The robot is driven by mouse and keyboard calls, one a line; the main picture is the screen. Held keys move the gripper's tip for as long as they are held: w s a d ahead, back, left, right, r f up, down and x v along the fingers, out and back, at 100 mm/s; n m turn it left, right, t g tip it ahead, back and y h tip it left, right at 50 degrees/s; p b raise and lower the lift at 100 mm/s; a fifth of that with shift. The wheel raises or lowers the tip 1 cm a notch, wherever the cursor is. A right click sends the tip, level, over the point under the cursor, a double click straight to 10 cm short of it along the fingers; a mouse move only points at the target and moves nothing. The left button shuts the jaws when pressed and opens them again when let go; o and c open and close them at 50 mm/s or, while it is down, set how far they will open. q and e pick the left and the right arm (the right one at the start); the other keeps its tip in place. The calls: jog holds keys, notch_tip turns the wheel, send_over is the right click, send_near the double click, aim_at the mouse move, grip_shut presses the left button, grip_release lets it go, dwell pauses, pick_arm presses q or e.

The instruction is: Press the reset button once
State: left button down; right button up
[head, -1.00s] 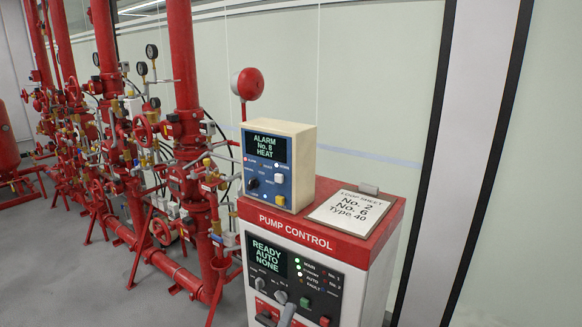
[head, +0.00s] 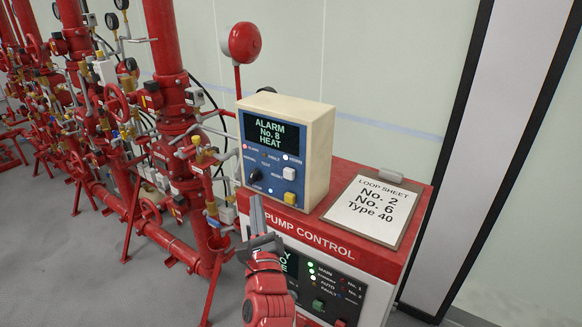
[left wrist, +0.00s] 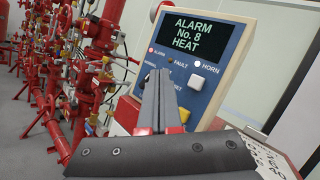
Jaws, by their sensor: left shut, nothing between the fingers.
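The alarm box (head: 322,130) is cream with a blue face and stands on the red pump control cabinet (head: 345,240). Its screen (head: 274,128) reads ALARM No. 8 HEAT. A white button (head: 289,173) and a yellow button (head: 290,198) sit at the right of the face, with a RESET label between them. They also show in the left wrist view, the white button (left wrist: 197,83) and the yellow one (left wrist: 183,114). My left gripper (head: 257,205) is shut and empty, pointing up in front of the box's lower left; contact cannot be told. My right gripper is out of view.
A black knob (head: 255,175) is on the face near the left fingertips. A clipboard (head: 372,212) lies on the cabinet top to the right. Red pipes and valves (head: 165,90) stand at the left, with a red bell (head: 244,42) behind the box.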

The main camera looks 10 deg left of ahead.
aim_at(289, 174)
pick_arm(q)
jog(key=shift+s+d+r, duration=0.1)
jog(key=shift+s+d, duration=0.05)
jog(key=shift+s, duration=0.05)
jog(key=w+d+b, duration=0.3)
jog(key=w+b, duration=0.2)
jog(key=w, duration=0.3)
jog(key=shift+w, duration=0.25)
dwell(2.0)
jog(key=shift+w+d, duration=0.1)
jog(key=shift+w, duration=0.25)
